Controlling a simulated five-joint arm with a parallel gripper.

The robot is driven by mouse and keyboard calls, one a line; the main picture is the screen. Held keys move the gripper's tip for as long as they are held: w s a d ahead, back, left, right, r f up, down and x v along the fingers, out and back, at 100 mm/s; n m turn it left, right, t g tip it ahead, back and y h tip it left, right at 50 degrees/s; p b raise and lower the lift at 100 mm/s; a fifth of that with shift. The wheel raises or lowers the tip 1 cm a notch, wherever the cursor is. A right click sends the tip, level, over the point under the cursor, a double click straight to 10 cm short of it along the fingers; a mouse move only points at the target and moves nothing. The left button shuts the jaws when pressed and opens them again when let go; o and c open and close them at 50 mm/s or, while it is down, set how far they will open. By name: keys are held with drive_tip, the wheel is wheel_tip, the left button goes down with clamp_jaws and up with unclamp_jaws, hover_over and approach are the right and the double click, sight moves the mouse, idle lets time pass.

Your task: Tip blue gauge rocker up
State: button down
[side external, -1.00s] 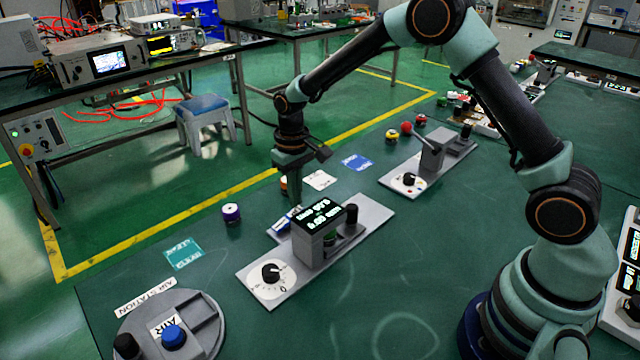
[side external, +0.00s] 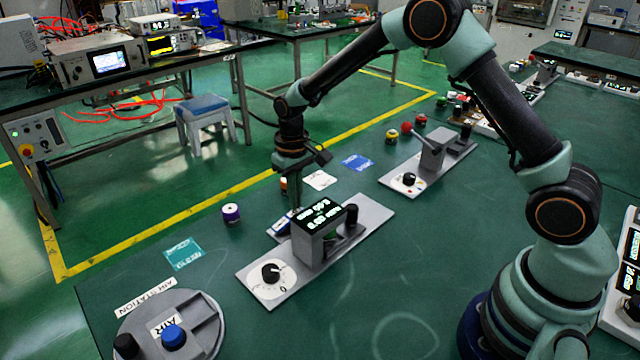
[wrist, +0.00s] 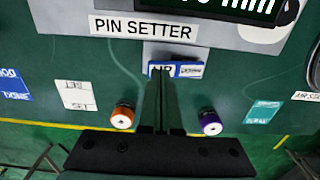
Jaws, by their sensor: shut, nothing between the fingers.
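The blue gauge rocker (wrist: 190,70) is a small blue and white bar, with "UP" lettering at its left part, on a grey mount below the "PIN SETTER" label in the wrist view. In the side view the rocker (side external: 281,226) is at the far side of the grey display box. My gripper (wrist: 160,74) is shut and empty, its fingertips over the left part of the rocker. I cannot tell whether they touch it. In the side view my gripper (side external: 294,205) points down behind the box, which partly hides the fingertips.
The display box (side external: 320,220) stands on a grey plate with a white dial (side external: 270,274). Orange (wrist: 122,116) and purple (wrist: 210,122) spools stand on either side of my fingers. A round air station (side external: 170,325) is front left, a lever unit (side external: 430,160) back right.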

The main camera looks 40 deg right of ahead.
drive_tip(key=shift+f, duration=0.8)
idle(0.4)
drive_tip(key=shift+r, duration=3.55)
drive_tip(key=shift+r, duration=0.25)
drive_tip(key=s+d+r+t, duration=0.2)
drive_tip(key=s+r, duration=0.5)
drive_tip(key=r, duration=0.4)
drive_tip(key=s+d+r+t, duration=0.1)
drive_tip(key=s, duration=0.5)
drive_tip(key=s+d+r+t, duration=0.1)
drive_tip(key=s+r+t, duration=0.1)
drive_tip(key=s, duration=0.4)
drive_tip(key=shift+s+d+r+t, duration=0.2)
drive_tip(key=shift+s+d+t, duration=0.05)
drive_tip(key=shift+d+t, duration=0.1)
